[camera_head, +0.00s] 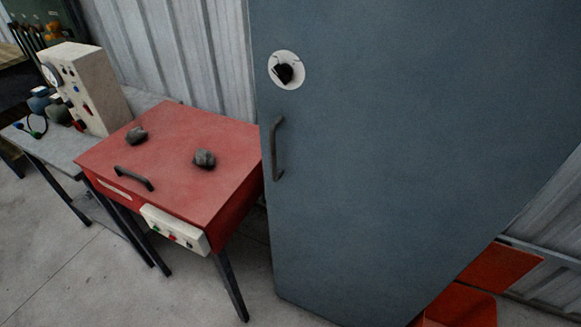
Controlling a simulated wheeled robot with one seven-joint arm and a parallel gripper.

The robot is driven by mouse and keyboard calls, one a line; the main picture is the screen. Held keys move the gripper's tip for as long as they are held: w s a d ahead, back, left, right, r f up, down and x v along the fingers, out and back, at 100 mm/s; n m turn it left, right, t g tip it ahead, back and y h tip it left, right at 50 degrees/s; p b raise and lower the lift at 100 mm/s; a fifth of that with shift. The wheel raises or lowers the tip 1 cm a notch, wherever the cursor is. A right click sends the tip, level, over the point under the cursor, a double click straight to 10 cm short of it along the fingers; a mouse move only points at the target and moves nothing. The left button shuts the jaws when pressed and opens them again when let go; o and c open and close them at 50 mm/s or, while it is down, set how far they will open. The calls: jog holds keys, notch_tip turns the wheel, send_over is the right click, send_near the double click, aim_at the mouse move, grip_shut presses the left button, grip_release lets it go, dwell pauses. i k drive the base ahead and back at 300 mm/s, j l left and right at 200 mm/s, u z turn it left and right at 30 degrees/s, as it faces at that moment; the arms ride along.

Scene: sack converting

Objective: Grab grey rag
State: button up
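Two small dark grey crumpled lumps lie on the red table top, apart from each other. The left grey lump (136,136) is near the back left of the top. The right grey lump (204,159) is nearer the middle right. Either could be the grey rag; they are too small to tell cloth from another material. The red table (190,127) has a black handle (133,178) on its front and a white control box with buttons (174,228) below. My gripper is not in view.
A beige instrument box (85,88) sits on a grey bench (57,150) at left. Orange bins (462,308) are at lower right. Open floor (90,275) lies in front.

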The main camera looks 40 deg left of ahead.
aim_at(202, 156)
jog(key=k+j+u, duration=0.15)
jog(key=u, duration=1.85)
jog(key=i+l+u, duration=0.1)
jog(key=i+u, duration=0.35)
jog(key=i+l+u, duration=0.4)
jog(key=i, duration=0.2)
